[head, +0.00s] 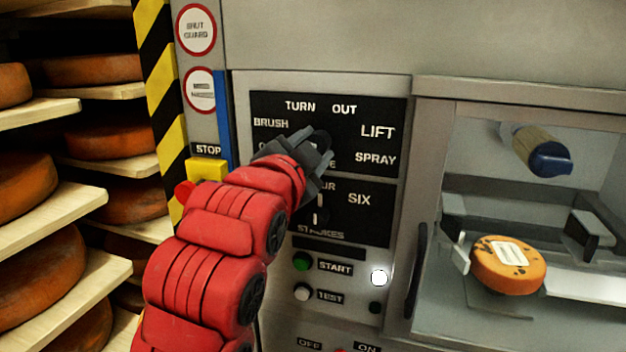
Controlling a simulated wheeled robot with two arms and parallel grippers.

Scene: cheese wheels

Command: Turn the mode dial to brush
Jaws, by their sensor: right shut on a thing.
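The mode dial (321,138) is a dark knob on the black upper label plate of the machine's panel. Around it I read TURN, OUT, LIFT, SPRAY and, at the upper left, BRUSH (271,124). Labels at the lower left and below are partly covered by my gripper. My right gripper (312,152), dark grey on a red arm, is shut on the dial. It hides most of the dial, so I cannot tell which label the dial points to. My left gripper is not in view.
A strokes dial (320,212) sits below, with a green START button (302,261) and TEST button. A red stop button (184,192) is left of my arm. Shelves of cheese wheels stand left. A cheese wheel (520,279) lies in the bay at right, under a brush (541,150).

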